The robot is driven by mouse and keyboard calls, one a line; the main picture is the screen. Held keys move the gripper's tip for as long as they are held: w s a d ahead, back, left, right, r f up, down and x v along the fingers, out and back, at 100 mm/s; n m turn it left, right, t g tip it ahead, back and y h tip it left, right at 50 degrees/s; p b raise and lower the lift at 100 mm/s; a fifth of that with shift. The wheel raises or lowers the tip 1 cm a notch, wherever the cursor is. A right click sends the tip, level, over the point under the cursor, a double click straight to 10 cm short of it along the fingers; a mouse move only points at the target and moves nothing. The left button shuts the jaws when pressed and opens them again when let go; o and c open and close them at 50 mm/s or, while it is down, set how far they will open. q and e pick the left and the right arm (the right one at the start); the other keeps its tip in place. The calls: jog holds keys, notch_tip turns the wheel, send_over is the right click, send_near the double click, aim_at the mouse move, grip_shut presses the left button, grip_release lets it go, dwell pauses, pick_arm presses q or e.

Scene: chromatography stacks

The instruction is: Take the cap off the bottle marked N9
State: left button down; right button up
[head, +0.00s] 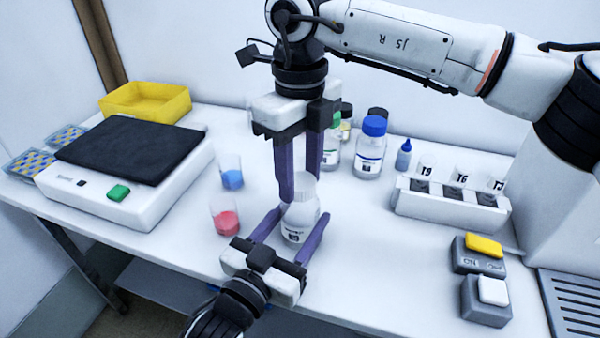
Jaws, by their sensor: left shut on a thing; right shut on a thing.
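A white bottle (297,226) with a dark label stands upright near the table's front edge. The label is too small to read. My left gripper (291,226) comes from the front and is shut on the bottle's body, one purple finger on each side. A white cap (304,187) is at the bottle's top. My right gripper (300,192) points straight down from above and is shut on the cap, its fingers partly covering it. I cannot tell whether the cap is still seated on the neck.
Beakers with blue (232,178) and pink liquid (226,220) stand left. A blue-capped bottle (370,150) and other bottles stand behind. A white rack (450,205) and button boxes (480,258) are at right. A scale (125,165) and yellow tray (146,101) are at left.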

jog(key=n, duration=1.3)
jog(key=shift+n, duration=0.3)
jog(key=n, duration=0.6)
jog(key=shift+n, duration=0.3)
jog(key=n, duration=0.7)
jog(key=shift+r, duration=0.1)
jog(key=shift+c, duration=0.2)
jog(key=shift+r, duration=0.15)
jog(key=shift+r, duration=0.95)
jog(key=shift+r, duration=0.1)
